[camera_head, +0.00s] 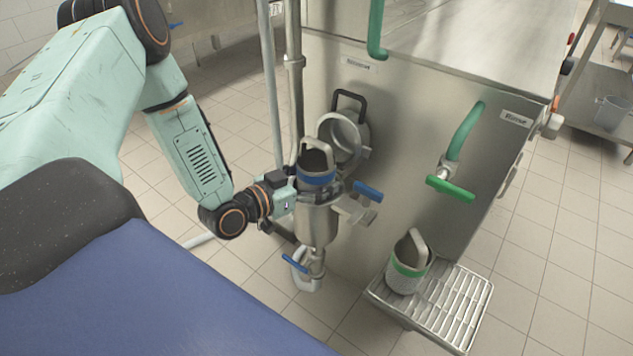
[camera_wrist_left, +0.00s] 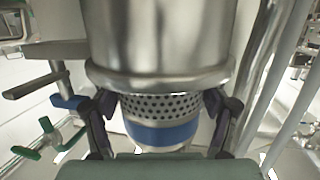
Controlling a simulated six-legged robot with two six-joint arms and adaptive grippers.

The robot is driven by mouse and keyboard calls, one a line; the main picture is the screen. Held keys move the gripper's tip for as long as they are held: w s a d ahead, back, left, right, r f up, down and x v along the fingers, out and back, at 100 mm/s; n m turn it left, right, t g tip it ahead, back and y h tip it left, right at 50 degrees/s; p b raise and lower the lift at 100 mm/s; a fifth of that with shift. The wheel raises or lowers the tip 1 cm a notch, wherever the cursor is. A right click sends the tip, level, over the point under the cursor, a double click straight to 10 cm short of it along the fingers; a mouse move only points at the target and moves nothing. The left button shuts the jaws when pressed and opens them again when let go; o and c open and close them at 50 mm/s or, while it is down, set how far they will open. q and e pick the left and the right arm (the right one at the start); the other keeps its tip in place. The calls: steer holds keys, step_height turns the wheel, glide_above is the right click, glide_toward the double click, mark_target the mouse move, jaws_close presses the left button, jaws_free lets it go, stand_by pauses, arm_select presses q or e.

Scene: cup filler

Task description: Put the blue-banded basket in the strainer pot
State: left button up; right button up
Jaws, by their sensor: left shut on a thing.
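The blue-banded basket (camera_head: 317,178) has a bail handle on top and stands upright at the mouth of the steel strainer pot (camera_head: 317,220). In the left wrist view, which looks inverted, a perforated strip of the basket (camera_wrist_left: 160,106) shows between the pot's rim (camera_wrist_left: 158,78) and the blue band. The basket's lower end is hidden by the pot; how deep it sits I cannot tell exactly. My left gripper (camera_wrist_left: 160,110) is shut on the basket, one finger on each side. In the head view its fingertips are partly hidden. My right gripper is out of view.
A green-banded basket (camera_head: 408,268) stands on the wire rack (camera_head: 455,305) at lower right. An open round port with a hinged lid (camera_head: 343,135) is close behind the pot. Blue-handled valves (camera_head: 367,191) and vertical pipes (camera_head: 293,75) are close to the pot.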

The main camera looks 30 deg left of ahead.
arm_select(q)
steer(key=shift+w, duration=0.1)
steer(key=shift+s+r, duration=0.1)
steer(key=shift+s, duration=0.1)
steer(key=shift+w+f+b, duration=0.1)
steer(key=shift+f+b, duration=0.2)
steer(key=shift+f, duration=0.25)
steer(key=o, duration=1.3)
steer(key=shift+s+f, duration=0.2)
steer(key=shift+o, duration=0.2)
